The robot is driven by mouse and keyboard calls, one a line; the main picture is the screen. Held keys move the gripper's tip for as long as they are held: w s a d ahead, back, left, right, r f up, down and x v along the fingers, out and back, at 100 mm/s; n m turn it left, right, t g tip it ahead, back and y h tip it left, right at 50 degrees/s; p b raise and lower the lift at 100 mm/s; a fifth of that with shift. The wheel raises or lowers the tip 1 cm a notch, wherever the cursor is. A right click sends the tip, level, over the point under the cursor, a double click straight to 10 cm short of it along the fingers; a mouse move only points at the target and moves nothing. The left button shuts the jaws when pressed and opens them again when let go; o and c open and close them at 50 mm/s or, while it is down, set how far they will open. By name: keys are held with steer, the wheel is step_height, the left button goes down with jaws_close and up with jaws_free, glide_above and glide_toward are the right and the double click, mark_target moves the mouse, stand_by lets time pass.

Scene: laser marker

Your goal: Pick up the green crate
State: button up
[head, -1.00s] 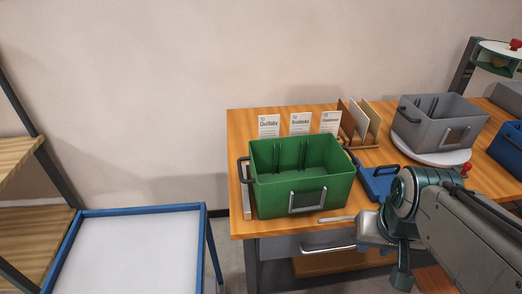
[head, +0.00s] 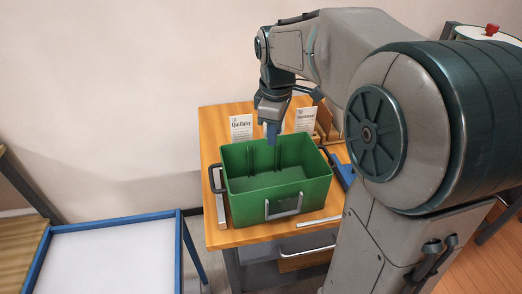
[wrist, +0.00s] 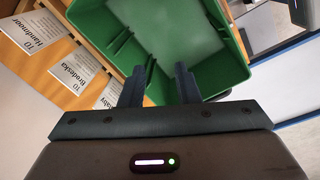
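The green crate (head: 248,210) stands upright on the wooden table (head: 216,123), its open top up, with a grey handle on its front and dark handles at its ends. In the wrist view, the crate (wrist: 218,72) lies beyond my fingers. My gripper (head: 271,134) points down over the crate's far wall, close to its rim. In the wrist view, the two dark blue fingers of my gripper (wrist: 160,72) are apart with nothing seen held between them. I cannot tell whether the fingers touch the crate.
Name cards, one a Quillaby card (head: 241,127), stand behind the crate. A card rack (head: 325,122) is at the back right, partly behind my arm. A blue-framed white table (head: 105,255) stands at the left. My arm hides the table's right side.

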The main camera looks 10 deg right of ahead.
steer(key=w+n, duration=0.2)
steer(key=w, duration=0.1)
steer(key=w+n, duration=0.2)
steer(key=w, duration=0.1)
steer(key=w+n+g, duration=0.1)
steer(key=w+n, duration=0.1)
steer(key=w, duration=0.1)
steer(key=shift+d+f+n+p, duration=0.15)
steer(key=shift+d+n+p, duration=0.15)
steer(key=shift+p, duration=0.1)
step_height(320, 180, down, 8)
steer(key=shift+r, duration=0.2)
steer(key=f, duration=0.2)
steer(key=a+f, duration=0.1)
steer(key=f, duration=0.2)
steer(key=shift+f+p, duration=0.15)
steer(key=shift+p, duration=0.25)
jaws_close()
